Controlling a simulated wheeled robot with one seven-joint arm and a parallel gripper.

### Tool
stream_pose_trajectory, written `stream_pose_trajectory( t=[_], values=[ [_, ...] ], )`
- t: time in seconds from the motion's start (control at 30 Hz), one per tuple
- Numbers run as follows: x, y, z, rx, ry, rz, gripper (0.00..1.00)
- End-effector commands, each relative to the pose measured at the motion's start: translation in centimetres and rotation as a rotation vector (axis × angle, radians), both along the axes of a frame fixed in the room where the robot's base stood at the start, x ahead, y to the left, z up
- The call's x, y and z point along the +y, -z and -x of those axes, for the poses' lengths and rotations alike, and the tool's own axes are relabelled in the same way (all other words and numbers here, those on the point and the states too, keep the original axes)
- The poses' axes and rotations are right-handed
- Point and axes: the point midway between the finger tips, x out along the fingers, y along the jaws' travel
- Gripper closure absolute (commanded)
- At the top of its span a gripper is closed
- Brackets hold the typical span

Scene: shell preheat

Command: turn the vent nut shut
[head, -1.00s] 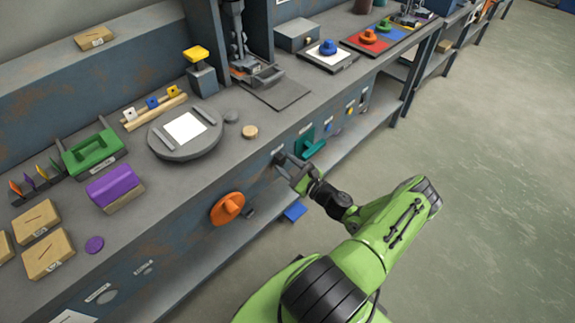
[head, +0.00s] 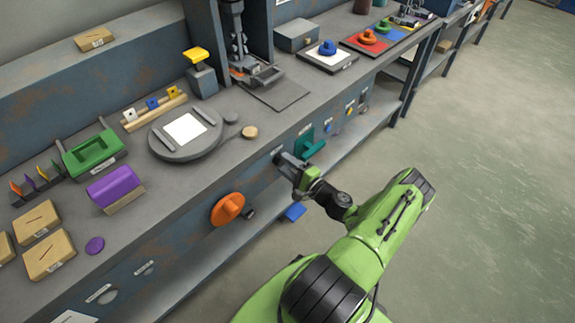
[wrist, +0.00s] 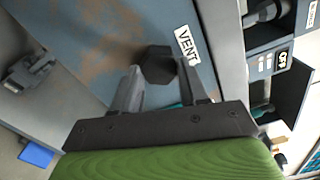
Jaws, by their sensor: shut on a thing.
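The vent nut (wrist: 158,66) is a dark, six-sided nut on the blue-grey bench front, beside a white label (wrist: 187,45) reading VENT. In the wrist view it sits between the two grey fingertips, and my gripper is shut on it. In the head view my gripper (head: 283,159) reaches the bench front between the orange knob and the teal handle. There the nut is hidden by the fingers.
An orange round knob (head: 228,208) is left of my gripper on the bench front, and a teal handle (head: 309,144) is close on its right. A blue block (head: 295,212) lies below. Open floor (head: 480,200) is to the right.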

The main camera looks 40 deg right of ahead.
Motion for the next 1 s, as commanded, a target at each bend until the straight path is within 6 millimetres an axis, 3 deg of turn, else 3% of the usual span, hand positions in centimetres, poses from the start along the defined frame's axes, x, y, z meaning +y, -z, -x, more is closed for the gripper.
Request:
stream_pose_trajectory(
  t=[0.5, 1.0],
  values=[
    [0.02, 0.04, 0.04, -0.008, -0.001, 0.419, 0.87],
    [0.03, 0.06, 0.05, -0.012, -0.001, 0.566, 0.87]
  ],
)
